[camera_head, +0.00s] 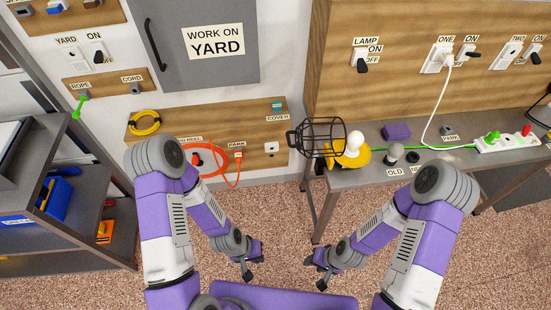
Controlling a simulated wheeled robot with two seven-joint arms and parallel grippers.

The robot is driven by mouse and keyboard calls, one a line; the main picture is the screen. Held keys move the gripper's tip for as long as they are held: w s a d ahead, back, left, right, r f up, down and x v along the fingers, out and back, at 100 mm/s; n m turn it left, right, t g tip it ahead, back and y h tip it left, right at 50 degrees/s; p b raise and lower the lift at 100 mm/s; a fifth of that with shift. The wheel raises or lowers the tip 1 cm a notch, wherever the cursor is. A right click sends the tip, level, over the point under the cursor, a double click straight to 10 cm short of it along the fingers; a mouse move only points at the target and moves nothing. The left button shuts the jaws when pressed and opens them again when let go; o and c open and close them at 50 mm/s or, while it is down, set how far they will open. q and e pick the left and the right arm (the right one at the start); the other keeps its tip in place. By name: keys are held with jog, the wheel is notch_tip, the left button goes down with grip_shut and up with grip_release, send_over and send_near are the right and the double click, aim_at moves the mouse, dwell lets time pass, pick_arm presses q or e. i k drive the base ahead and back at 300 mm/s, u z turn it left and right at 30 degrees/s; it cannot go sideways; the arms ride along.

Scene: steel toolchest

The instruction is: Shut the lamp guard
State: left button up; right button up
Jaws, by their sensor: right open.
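The lamp guard (318,133) is a black wire cage at the left end of the grey bench. It lies tilted sideways to the left of the bulb, partly past the bench edge, and appears swung open. The white bulb (355,141) stands uncovered on the yellow lamp (350,158). My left gripper (253,267) is low over the floor, left of the bench, and looks open and empty. My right gripper (316,272) is open and empty, low in front of the bench's left end. Neither gripper touches the lamp or guard.
A wall board with an orange cord (208,174) is at left. A grey shelf (95,200) stands further left. The floor between is clear.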

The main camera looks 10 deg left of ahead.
aim_at(298, 146)
jog(key=z, duration=0.9)
jog(key=k, duration=0.1)
jog(key=u, duration=1.65)
jog(key=i, duration=0.6)
jog(key=z, duration=0.85)
